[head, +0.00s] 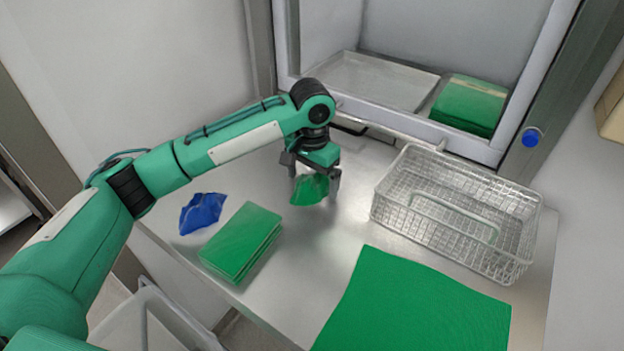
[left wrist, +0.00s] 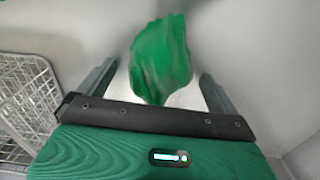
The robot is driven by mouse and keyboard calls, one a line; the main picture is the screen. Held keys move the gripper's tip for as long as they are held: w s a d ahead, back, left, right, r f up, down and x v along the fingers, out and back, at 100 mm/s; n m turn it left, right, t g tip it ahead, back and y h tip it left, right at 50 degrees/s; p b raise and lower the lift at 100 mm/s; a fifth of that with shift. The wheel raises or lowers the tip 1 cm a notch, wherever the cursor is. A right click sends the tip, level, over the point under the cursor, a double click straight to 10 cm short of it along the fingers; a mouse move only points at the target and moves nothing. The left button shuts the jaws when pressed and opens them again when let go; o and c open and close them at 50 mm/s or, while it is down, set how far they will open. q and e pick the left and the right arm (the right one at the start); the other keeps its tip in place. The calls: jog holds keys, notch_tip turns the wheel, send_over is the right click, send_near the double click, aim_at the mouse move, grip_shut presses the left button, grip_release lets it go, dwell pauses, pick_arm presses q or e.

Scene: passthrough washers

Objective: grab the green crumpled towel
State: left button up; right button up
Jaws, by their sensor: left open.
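The green crumpled towel (head: 310,189) is at my left gripper (head: 314,182), above or on the steel table in the head view. In the left wrist view the crumpled towel (left wrist: 161,60) lies between the two spread fingers of my left gripper (left wrist: 158,88), with gaps on both sides. The left gripper points down and is open. I cannot tell whether the towel rests on the table. My right gripper is not in view.
A blue crumpled cloth (head: 202,213) and a folded green stack (head: 241,241) lie left. A wire basket (head: 455,215) stands right, a flat green cloth (head: 415,305) in front. Behind is an open hatch with a tray (head: 370,80) and a green stack (head: 469,104).

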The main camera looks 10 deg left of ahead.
pick_arm(q)
jog(key=c, duration=1.1)
jog(key=shift+r, duration=0.15)
